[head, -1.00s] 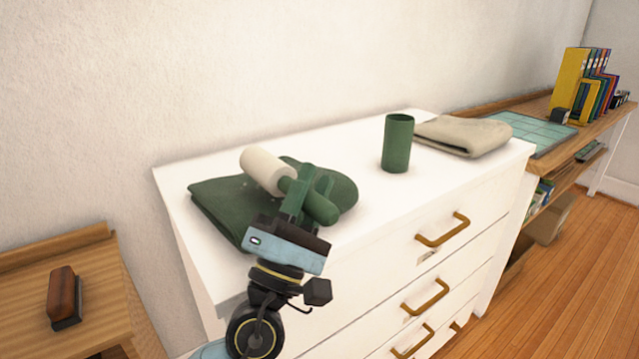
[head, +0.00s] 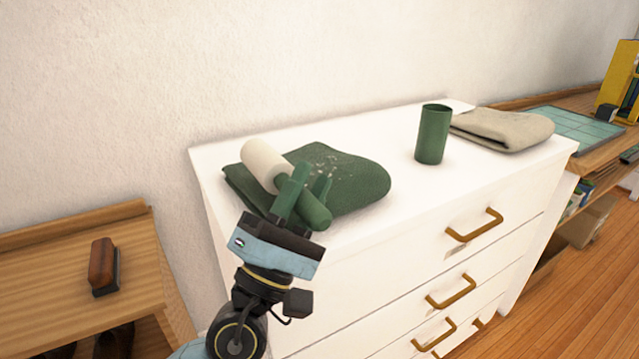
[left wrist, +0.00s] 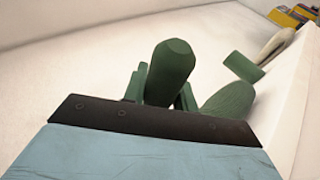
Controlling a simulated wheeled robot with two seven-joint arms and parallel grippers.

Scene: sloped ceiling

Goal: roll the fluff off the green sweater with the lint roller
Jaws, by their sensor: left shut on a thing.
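The green sweater (head: 345,180) lies folded on top of the white dresser, with pale fluff specks (head: 325,165) on its upper middle. My left gripper (head: 303,190) is shut on the green handle of the lint roller (head: 265,162). The roller's white head is over the left part of the sweater; I cannot tell whether it touches. In the left wrist view the handle end (left wrist: 172,70) stands up between the green fingers, and part of the sweater (left wrist: 230,98) shows to the right. My right gripper is not in view.
A green cup (head: 433,135) and a folded beige cloth (head: 503,130) stand on the dresser (head: 400,200) to the right. A wooden side table (head: 60,265) with a brown brush (head: 103,265) is at the left. The dresser top between sweater and cup is clear.

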